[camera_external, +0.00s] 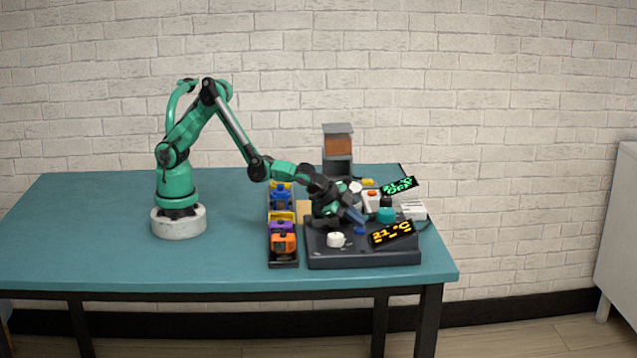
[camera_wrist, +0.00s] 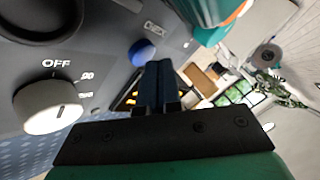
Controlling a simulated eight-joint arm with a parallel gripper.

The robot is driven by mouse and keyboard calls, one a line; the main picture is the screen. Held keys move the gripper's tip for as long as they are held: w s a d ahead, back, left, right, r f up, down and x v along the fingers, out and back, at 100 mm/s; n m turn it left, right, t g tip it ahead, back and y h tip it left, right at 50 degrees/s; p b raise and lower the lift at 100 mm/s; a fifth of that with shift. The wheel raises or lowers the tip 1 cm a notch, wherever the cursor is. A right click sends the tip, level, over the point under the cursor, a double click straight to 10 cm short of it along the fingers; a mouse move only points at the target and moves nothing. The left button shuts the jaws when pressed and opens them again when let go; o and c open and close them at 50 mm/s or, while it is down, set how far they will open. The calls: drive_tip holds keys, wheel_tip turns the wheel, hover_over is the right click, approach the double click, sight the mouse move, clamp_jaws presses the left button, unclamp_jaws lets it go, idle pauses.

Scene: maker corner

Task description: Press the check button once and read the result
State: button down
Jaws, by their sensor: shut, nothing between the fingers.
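The blue check button (camera_wrist: 141,52) sits on the dark grey panel beside a partly visible printed label. In the external view the button (camera_external: 360,231) shows just below my fingertips. My gripper (camera_external: 356,217) is shut and empty, its fingers pointing down to the panel. In the wrist view the closed dark blue fingers (camera_wrist: 157,72) end right beside the button; I cannot tell whether they touch it. An orange-lit display (camera_external: 392,233) on the panel (camera_external: 345,258) reads 21 °C. A green-lit display (camera_external: 399,187) behind reads about 21 °C and OFF.
A white knob (camera_external: 335,240) near the panel's front left also shows beside OFF in the wrist view (camera_wrist: 50,106). A teal knob (camera_external: 386,215) stands right of my fingers.

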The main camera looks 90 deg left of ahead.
sight(356, 230)
drive_tip(key=shift+a+f, duration=0.1)
drive_tip(key=shift+f, duration=0.45)
drive_tip(key=shift+r, duration=0.15)
idle(0.5)
drive_tip(key=shift+r, duration=0.8)
drive_tip(key=shift+r, duration=0.1)
drive_tip(key=shift+r, duration=2.45)
